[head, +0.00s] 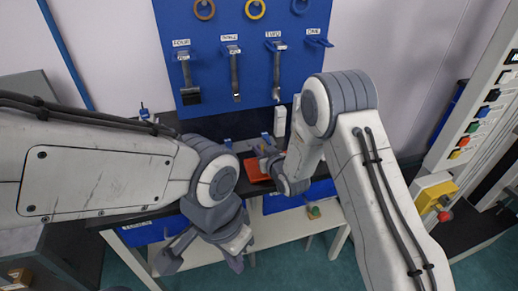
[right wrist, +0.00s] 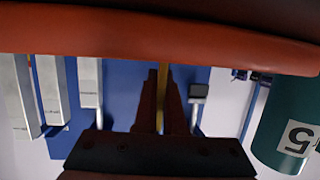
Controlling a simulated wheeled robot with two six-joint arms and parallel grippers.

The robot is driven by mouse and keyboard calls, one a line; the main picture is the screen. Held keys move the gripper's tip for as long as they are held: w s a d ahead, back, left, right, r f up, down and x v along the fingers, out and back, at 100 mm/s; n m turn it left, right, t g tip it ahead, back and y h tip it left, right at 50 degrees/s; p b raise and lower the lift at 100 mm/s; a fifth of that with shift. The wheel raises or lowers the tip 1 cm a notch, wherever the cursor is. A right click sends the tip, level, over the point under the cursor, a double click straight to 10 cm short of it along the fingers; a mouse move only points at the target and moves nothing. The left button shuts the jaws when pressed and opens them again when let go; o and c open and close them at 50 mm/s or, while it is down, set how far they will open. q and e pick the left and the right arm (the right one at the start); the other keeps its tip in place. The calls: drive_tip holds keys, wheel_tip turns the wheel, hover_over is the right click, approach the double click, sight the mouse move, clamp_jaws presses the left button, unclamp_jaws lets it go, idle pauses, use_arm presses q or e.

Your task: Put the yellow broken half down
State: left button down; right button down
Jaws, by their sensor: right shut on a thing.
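The yellow broken half (right wrist: 162,85) shows in the right wrist view as a narrow yellow strip between the two dark fingers of my right gripper (right wrist: 162,80), which is shut on it. In the head view my right gripper (head: 266,155) is at the dark bench, beside and partly over an orange-red tray (head: 255,172). The yellow half is too small there to make out clearly. Whether it touches the tray cannot be told. My left gripper (head: 203,262) is open and empty, in front of the bench, with its fingers spread and pointing down.
A blue tool board (head: 255,60) with hanging tools and rings stands behind the bench. An orange-red edge (right wrist: 160,32) crosses the top of the right wrist view, and a green cylinder (right wrist: 270,110) labelled 5 is at its right. A button panel (head: 485,110) stands far right.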

drive_tip(key=shift+f, duration=0.2)
drive_tip(key=c, duration=1)
unclamp_jaws()
drive_tip(key=shift+r, duration=0.1)
